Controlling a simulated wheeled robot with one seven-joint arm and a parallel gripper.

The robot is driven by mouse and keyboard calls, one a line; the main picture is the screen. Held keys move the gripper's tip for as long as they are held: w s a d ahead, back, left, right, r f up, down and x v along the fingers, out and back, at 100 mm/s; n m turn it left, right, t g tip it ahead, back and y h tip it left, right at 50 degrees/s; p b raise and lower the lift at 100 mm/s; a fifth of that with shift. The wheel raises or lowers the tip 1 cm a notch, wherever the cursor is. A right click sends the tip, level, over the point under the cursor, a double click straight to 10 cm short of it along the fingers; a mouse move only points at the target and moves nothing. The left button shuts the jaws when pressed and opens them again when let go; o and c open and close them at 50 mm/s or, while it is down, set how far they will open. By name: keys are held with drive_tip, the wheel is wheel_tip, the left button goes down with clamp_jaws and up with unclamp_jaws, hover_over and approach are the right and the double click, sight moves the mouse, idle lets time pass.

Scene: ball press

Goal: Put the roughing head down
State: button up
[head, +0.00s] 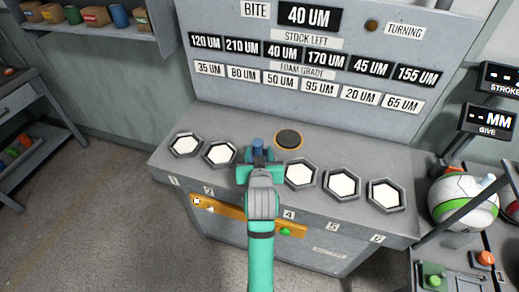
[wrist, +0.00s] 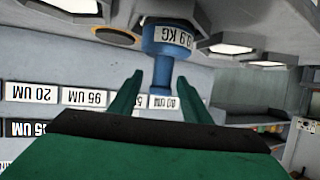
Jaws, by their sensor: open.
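The blue head (head: 258,146), which I take for the roughing head, shows just beyond my gripper (head: 257,160) at the console's third place. In the wrist view, which is upside down, the blue head (wrist: 170,38) has a wide body marked with a weight ending in "9 KG" and a thinner stem. My gripper (wrist: 160,82) is open, with a green finger on each side of the stem and a visible gap to each. The arm and gripper hide the third place in the head view, so what the blue head rests on is unclear there.
White-faced hexagonal cups (head: 301,173) line the grey console (head: 340,140), several in a numbered row. A dark round pad (head: 289,138) with an orange rim lies behind them. The label panel (head: 330,50) rises at the back. A ball (head: 463,201) sits at the right.

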drive_tip(key=v, duration=0.8)
drive_tip(key=s+f, duration=1.4)
drive_tip(key=s, duration=0.3)
drive_tip(key=s+r+t, duration=0.1)
drive_tip(key=s, duration=1.9)
drive_tip(key=shift+s+t, duration=0.25)
drive_tip(key=shift+t, duration=0.15)
